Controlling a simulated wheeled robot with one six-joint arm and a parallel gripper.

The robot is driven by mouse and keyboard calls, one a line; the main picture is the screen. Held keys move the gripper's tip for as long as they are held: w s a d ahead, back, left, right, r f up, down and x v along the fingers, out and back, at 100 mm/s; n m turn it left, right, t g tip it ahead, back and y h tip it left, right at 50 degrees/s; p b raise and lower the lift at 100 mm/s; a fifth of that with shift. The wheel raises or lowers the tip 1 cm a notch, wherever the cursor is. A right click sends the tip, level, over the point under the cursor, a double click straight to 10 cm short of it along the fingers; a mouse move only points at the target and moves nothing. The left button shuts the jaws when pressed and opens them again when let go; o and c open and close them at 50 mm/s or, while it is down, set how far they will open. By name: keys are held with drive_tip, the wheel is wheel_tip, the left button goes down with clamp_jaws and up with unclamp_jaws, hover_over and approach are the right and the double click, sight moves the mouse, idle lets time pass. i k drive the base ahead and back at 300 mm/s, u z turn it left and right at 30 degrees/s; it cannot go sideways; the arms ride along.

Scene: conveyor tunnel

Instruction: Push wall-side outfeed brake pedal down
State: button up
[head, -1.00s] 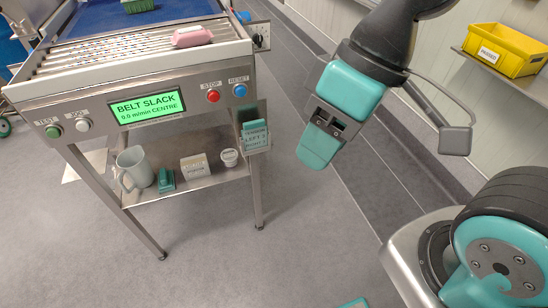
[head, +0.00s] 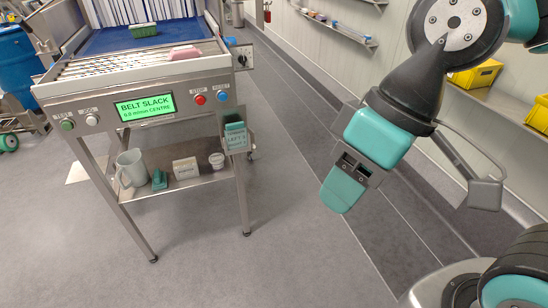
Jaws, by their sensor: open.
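I cannot make out a brake pedal in this view. The conveyor's outfeed end (head: 132,90) stands at the left, with a green display (head: 145,106) reading BELT SLACK, 0.0 m/min CENTRE. My gripper (head: 346,188) hangs in the air to the right of the conveyor, pointing down, with teal fingers. It holds nothing that I can see and is apart from the conveyor.
A lower shelf (head: 205,180) holds a mug (head: 131,168), a teal object (head: 159,179), a card and a small tub. A card holder (head: 235,135) hangs on the conveyor's right side. Yellow bins (head: 475,76) stand on a wall shelf. Grey floor (head: 290,250) is clear between conveyor and arm.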

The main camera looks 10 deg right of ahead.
sight(255, 156)
drive_tip(key=z, duration=0.5)
drive_tip(key=i, duration=1.55)
drive_tip(key=u, duration=0.65)
drive_tip(key=i, duration=0.9)
drive_tip(key=u, duration=0.4)
